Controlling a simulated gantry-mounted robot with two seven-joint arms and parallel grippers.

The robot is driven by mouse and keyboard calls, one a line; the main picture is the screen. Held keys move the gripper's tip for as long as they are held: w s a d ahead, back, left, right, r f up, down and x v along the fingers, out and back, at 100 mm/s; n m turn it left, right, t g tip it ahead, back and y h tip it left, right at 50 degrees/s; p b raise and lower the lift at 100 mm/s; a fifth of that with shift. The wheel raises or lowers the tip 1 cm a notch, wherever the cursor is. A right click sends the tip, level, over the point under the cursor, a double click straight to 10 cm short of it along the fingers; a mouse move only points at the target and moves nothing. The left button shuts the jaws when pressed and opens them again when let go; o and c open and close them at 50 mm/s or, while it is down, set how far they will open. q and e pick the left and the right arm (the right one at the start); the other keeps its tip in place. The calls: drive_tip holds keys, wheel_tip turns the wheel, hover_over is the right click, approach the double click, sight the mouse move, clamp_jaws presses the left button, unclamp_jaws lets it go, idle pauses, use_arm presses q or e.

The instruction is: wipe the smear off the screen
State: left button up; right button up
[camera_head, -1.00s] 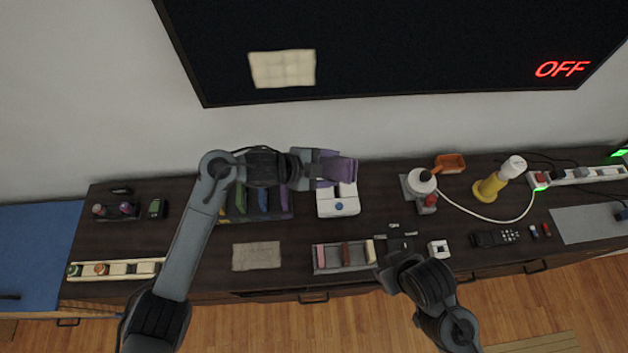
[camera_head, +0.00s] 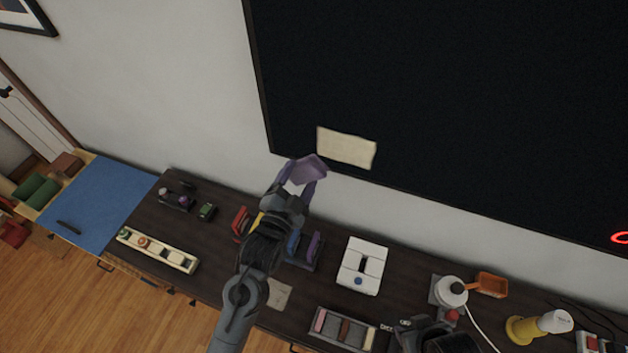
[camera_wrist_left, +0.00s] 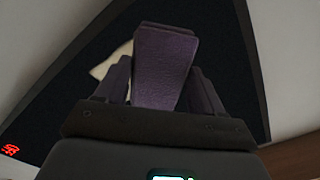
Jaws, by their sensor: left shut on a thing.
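The black screen (camera_head: 450,110) hangs on the wall. A pale cream smear (camera_head: 346,148) is on it near its lower left corner, and part of it shows in the left wrist view (camera_wrist_left: 110,62). My left gripper (camera_head: 304,180) is shut on a purple cloth (camera_head: 309,168), just below and left of the smear, near the screen's lower edge. In the left wrist view the cloth (camera_wrist_left: 162,68) stands between the two fingers and hides part of the smear. Whether the cloth touches the screen I cannot tell. My right gripper (camera_head: 405,325) is at the bottom edge, partly cut off.
A blue mat (camera_head: 100,198) lies left.

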use_arm(q)
drive_tip(key=shift+b+x, duration=1.05)
drive_tip(key=shift+x, duration=0.75)
drive_tip(key=shift+b+x, duration=0.45)
drive_tip(key=shift+x, duration=0.55)
drive_tip(key=shift+w+d, duration=0.1)
drive_tip(key=shift+w, duration=0.3)
drive_tip(key=shift+w+d+b, duration=0.2)
drive_tip(key=shift+w+b, duration=0.1)
drive_tip(key=shift+w, duration=0.15)
drive_tip(key=shift+d, duration=0.15)
